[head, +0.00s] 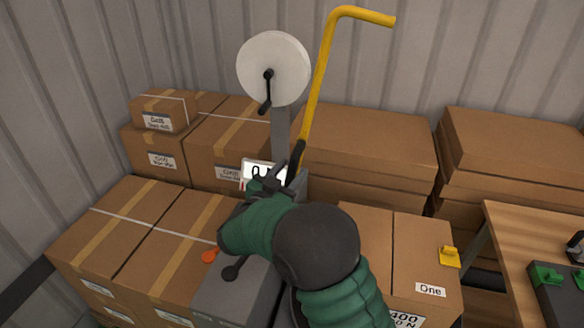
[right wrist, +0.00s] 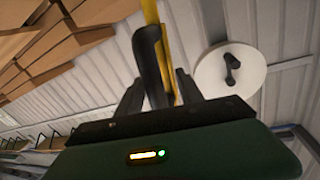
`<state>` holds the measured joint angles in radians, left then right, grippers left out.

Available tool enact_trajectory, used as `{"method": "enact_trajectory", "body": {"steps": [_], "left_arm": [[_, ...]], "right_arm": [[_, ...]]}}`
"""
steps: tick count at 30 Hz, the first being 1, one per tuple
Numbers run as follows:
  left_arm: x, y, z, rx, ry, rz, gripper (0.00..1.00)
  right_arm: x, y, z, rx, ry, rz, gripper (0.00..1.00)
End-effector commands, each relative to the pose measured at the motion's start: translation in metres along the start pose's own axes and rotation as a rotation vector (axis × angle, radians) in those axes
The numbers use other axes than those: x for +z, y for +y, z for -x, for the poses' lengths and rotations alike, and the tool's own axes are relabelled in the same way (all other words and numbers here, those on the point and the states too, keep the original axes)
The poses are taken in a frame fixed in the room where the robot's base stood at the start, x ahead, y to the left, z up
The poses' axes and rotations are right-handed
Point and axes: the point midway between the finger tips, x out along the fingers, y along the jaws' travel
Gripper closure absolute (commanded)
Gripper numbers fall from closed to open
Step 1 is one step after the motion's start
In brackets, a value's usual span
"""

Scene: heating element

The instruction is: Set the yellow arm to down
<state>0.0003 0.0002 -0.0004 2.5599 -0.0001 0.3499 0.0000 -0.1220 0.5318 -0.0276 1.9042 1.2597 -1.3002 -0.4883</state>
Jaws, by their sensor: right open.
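The yellow arm (head: 318,90) stands nearly upright in the head view, leaning a little right, with its bent end at the top pointing right. Its lower part is black and runs down behind my right gripper (head: 276,182). In the right wrist view, the black part (right wrist: 151,60) and a strip of the yellow arm (right wrist: 168,70) lie between the two fingers of my right gripper (right wrist: 160,92). The gripper is open around them; I cannot tell whether a finger touches. My right forearm hides the arm's base. My left gripper is not in view.
A white disc with a black crank (head: 274,68) stands left of the yellow arm. A grey box (head: 235,295) with an orange knob (head: 210,256) sits below. Cardboard boxes (head: 365,140) crowd both sides and the back. A wooden table (head: 520,235) is at right.

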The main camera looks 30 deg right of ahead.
Motion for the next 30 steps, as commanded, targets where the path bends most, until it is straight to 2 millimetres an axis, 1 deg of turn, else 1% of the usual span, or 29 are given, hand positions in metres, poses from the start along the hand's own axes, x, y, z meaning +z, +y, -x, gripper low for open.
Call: {"method": "enact_trajectory", "body": {"steps": [1,4,11,14,21,22,30], "left_arm": [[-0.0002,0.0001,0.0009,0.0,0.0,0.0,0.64],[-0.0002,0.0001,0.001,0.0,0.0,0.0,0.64],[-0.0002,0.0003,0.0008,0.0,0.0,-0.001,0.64],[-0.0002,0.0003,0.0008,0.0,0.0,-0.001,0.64],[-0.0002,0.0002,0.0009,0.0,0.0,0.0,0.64],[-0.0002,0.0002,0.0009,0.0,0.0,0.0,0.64],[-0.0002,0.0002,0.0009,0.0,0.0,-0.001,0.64]], "right_arm": [[-0.0003,0.0007,-0.0062,0.002,0.001,0.0,0.56],[0.0006,0.001,-0.0136,0.001,-0.002,-0.001,0.56],[0.0005,-0.0001,-0.013,0.0,-0.001,0.0,0.56],[0.0003,0.0,-0.0127,0.001,0.0,0.0,0.67],[0.0001,-0.0002,-0.0124,-0.001,0.0,0.0,0.99],[0.0001,-0.0004,-0.0123,-0.001,0.0,0.0,1.0],[-0.0001,-0.0008,-0.0124,-0.001,0.0,-0.001,1.0]]}}
